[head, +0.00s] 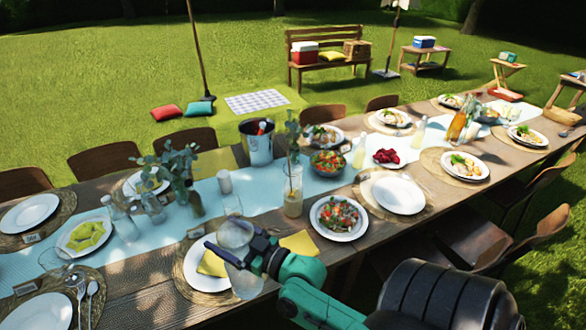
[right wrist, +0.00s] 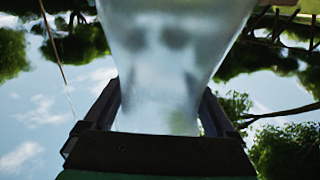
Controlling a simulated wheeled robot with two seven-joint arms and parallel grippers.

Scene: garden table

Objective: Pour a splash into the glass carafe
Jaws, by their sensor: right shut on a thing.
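My right gripper (head: 240,255) comes in from the lower right and is shut on a clear, pale glass vessel (head: 237,234). In the right wrist view the vessel (right wrist: 170,60) sits between the two fingers (right wrist: 158,115), and looks translucent and frosty. In the head view it is in front of a place setting at the near edge; whether it touches the table I cannot tell. A tall glass carafe (head: 292,192) with pale yellowish contents stands upright on the table, to the right of and beyond the held vessel. My left gripper is not in view.
A plate with a yellow napkin (head: 212,263) lies beneath and beside the held vessel. A salad plate (head: 338,238) is right of the carafe.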

